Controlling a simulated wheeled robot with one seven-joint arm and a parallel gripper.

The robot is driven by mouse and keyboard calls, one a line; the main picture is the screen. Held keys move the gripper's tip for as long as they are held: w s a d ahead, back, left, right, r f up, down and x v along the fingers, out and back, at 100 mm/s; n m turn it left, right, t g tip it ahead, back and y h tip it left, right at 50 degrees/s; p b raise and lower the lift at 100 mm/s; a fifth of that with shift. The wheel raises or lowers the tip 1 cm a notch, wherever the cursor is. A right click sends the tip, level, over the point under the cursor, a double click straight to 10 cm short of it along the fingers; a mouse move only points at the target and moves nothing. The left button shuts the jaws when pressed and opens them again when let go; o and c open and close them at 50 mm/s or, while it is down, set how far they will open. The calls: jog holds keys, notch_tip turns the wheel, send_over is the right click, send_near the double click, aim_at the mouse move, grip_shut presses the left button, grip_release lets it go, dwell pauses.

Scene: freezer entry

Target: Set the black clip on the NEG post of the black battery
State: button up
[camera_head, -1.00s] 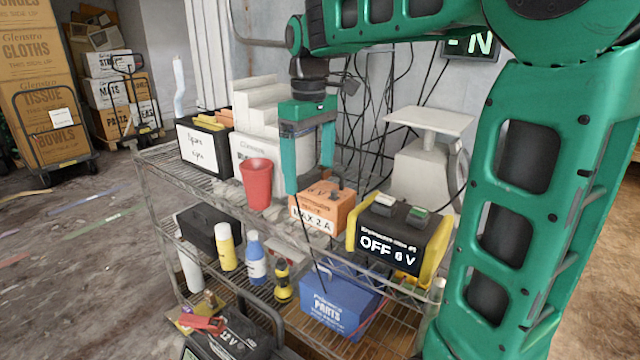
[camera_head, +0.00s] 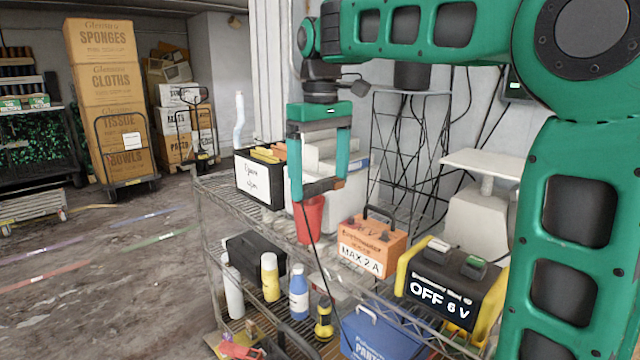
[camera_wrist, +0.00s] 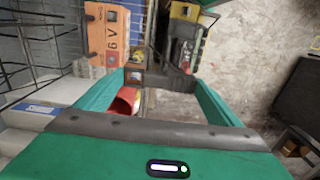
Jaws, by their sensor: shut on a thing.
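My gripper (camera_head: 320,190) hangs above the wire shelf, in front of the red cup (camera_head: 309,220). It is shut on the black clip, which shows small and dark between the fingertips in the wrist view (camera_wrist: 160,82). A thin black cable runs down from it toward the lower shelf. The black battery (camera_head: 277,350) is at the bottom edge of the head view, mostly cut off, with a red clip (camera_head: 240,351) at its left. My gripper is well above it and apart. The NEG post is not visible.
An orange box (camera_head: 372,243) marked MAX 2 A and a yellow-black charger (camera_head: 445,285) reading OFF 6 V stand right on the shelf (camera_head: 215,205). Open floor lies left.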

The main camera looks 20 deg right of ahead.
jog(key=shift+r, duration=1.2)
jog(key=shift+s, duration=0.1)
